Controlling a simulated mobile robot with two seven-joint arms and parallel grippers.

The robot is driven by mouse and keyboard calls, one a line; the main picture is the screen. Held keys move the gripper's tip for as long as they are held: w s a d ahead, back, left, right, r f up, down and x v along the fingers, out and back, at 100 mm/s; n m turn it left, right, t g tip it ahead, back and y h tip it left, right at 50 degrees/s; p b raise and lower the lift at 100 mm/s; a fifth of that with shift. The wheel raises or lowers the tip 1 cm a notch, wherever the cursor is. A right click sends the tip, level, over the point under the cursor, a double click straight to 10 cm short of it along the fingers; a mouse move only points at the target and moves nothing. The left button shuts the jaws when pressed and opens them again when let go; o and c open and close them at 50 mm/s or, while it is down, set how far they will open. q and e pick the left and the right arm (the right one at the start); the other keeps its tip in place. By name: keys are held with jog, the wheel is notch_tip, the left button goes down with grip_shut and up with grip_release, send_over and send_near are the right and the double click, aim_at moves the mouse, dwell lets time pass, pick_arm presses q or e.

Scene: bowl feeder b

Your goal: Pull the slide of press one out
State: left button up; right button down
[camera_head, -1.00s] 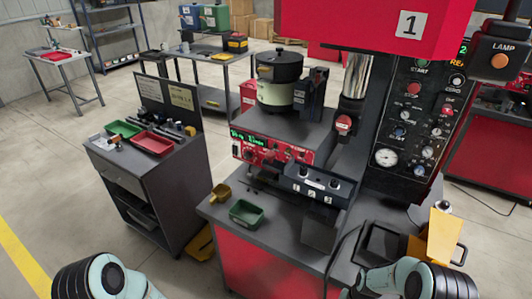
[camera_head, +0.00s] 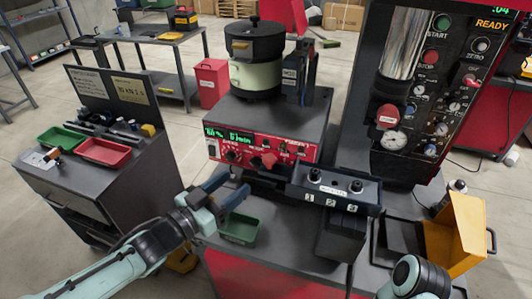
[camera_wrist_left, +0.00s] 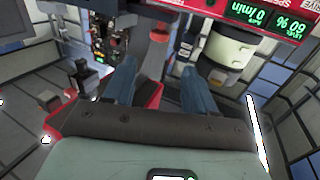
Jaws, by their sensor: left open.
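Press one (camera_head: 405,70) stands at the right, with a clear cylinder and a dark control panel (camera_head: 430,90) reading READY. At its base lies a dark flat part (camera_head: 400,236), beside a yellow plate (camera_head: 455,235) with a dark handle (camera_head: 491,241). I cannot tell for sure which part is the slide. My left gripper (camera_head: 232,188) is open and empty in front of the red feeder control box, above the green tray, well left of the press base. Its two blue fingers also show apart in the left wrist view (camera_wrist_left: 160,88).
The bowl feeder (camera_head: 255,60) sits on the bench behind my left gripper. A box numbered 1, 2, 3 (camera_head: 333,190) stands between gripper and press base. A green tray (camera_head: 240,229) is below. A grey cabinet (camera_head: 90,190) with red and green trays stands left.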

aim_at(269, 157)
pick_arm(q)
jog(key=p+x, duration=0.1)
jog(key=x, duration=1.2)
jog(key=shift+r, duration=0.1)
grip_shut()
